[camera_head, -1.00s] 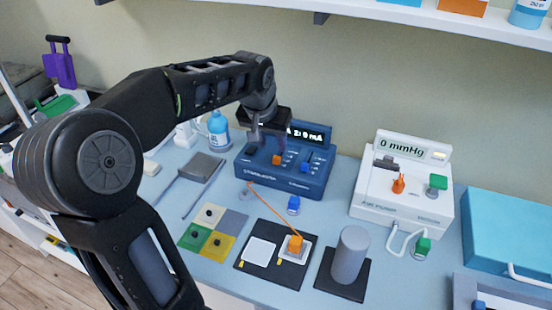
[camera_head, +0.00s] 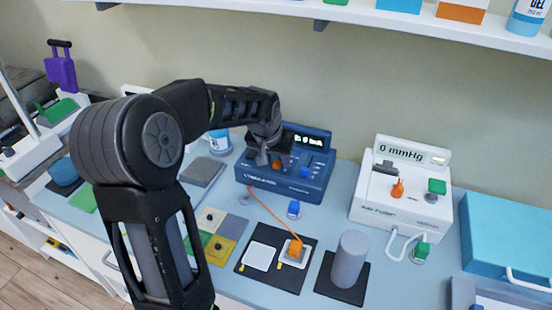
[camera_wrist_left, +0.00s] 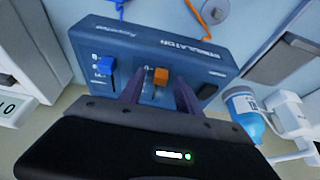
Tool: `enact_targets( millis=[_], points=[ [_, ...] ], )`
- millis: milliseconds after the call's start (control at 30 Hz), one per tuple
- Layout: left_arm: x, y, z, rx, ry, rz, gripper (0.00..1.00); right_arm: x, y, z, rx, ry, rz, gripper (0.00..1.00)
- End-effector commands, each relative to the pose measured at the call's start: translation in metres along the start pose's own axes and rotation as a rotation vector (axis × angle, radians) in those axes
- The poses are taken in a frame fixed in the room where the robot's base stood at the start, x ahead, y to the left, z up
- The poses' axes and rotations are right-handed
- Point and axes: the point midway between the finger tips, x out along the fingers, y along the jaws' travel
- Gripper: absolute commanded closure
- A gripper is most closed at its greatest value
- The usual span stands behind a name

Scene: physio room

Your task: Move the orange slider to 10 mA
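The blue stimulator box (camera_head: 290,184) stands at the back of the table. Its display (camera_head: 306,140) reads 0 mA. The orange slider (camera_head: 277,164) is on its sloped panel; in the left wrist view the slider (camera_wrist_left: 160,76) shows beside scale marks. My left gripper (camera_head: 263,160) is low over the panel. In the left wrist view its fingers (camera_wrist_left: 158,86) are apart, with the orange slider between and just beyond their tips. I cannot tell whether they touch it. A blue slider (camera_wrist_left: 106,63) is beside the fingers. My right gripper is not in view.
An orange cable runs from the stimulator to an electrode (camera_head: 295,250) on a black mat (camera_head: 253,276). A grey cylinder (camera_head: 350,258) and a white pump unit (camera_head: 400,205) stand to the right. A blue bottle (camera_wrist_left: 246,110) is near the stimulator.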

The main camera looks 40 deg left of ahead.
Motion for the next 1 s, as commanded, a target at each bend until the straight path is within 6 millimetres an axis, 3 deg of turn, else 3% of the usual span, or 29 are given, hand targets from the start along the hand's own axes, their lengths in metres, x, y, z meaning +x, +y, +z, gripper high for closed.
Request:
enact_targets(
  millis=[167,667,1000],
  points=[
    [0.0,-0.0001,0.0001,-0.001,0.0,0.0,0.6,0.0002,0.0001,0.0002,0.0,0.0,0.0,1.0],
    [-0.0003,-0.0001,0.0001,-0.001,0.0,0.0,1.0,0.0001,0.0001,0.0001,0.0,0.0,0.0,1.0],
    [-0.0004,-0.0001,0.0001,-0.001,0.0,0.0,1.0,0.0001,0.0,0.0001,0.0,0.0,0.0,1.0]
  ],
)
